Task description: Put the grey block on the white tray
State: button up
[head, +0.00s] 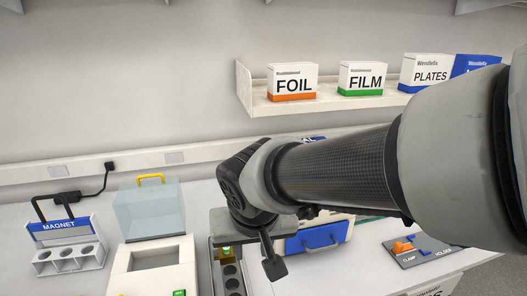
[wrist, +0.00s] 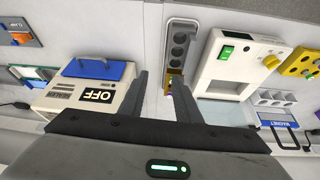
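A long grey block with a row of round wells (wrist: 181,30) lies on the bench in the wrist view. Its near end has a yellow part. In the head view the grey block (head: 231,284) shows partly below my gripper, the rest hidden by it. My gripper (wrist: 159,80) is open, with nothing between its two dark fingers. The fingers are above the bench, just to the left of the block's near end in the wrist view. I cannot make out a white tray for certain in either view.
A white device with a clear lid (head: 150,215) stands left of the block. A white magnet rack (head: 68,255) is farther left. A sealer with a blue front (head: 318,238) is to the right, then a clamp holder (head: 419,248). A shelf (head: 330,104) holds boxes.

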jog(key=s+d+r+m, duration=0.1)
jog(key=s+d+r, duration=0.2)
jog(key=d, duration=0.4)
jog(key=s+d+r, duration=0.3)
jog(key=s+d, duration=0.1)
jog(key=d, duration=0.4)
jog(key=shift+s+d+m+t+h, duration=0.3)
jog(key=shift+s+m+t, duration=0.1)
